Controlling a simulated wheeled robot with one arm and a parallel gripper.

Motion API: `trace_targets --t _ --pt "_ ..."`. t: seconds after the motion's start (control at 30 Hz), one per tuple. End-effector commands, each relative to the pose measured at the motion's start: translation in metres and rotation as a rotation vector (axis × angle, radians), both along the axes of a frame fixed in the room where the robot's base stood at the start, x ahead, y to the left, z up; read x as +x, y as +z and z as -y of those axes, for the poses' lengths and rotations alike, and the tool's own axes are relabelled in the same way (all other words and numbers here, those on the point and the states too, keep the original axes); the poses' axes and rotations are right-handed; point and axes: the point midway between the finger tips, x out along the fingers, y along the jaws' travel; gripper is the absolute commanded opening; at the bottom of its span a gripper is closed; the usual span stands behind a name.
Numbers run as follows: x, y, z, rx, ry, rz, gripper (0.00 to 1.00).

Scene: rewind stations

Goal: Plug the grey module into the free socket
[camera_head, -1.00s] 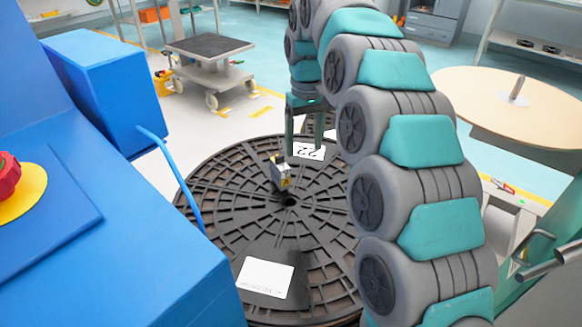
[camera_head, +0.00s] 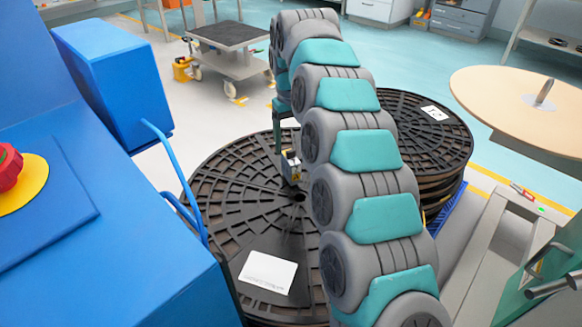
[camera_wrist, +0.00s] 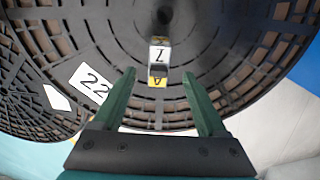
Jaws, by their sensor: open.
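The small grey module (camera_head: 291,168) stands on the top of a large black cable reel, close to its centre hole. It has a yellow marked label and a white label that reads like a 7. In the wrist view the module (camera_wrist: 159,66) shows between the fingertips, with gaps on both sides. My gripper (camera_wrist: 159,76) has its two green fingers apart and holds nothing. In the head view my arm hides part of the gripper, and one finger shows beside the module. I see no free socket in either view.
The black reel (camera_head: 232,180) carries a white label sheet (camera_head: 267,272). A second stack of reels (camera_head: 430,125) stands behind my arm at right. A blue machine (camera_head: 110,240) with a red knob (camera_head: 8,168) fills the left. A round pale table (camera_head: 520,95) and a cart (camera_head: 228,50) stand beyond.

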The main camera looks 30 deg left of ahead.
Motion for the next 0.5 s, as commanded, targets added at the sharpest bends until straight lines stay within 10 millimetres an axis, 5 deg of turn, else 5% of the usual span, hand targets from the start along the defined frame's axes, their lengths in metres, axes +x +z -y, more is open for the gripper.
trace_targets --t 0.3,0.5 --pt "0.004 -0.040 -0.004 -0.001 0.001 -0.002 0.75" --pt "0.005 -0.044 -0.004 -0.002 0.000 -0.001 0.75"
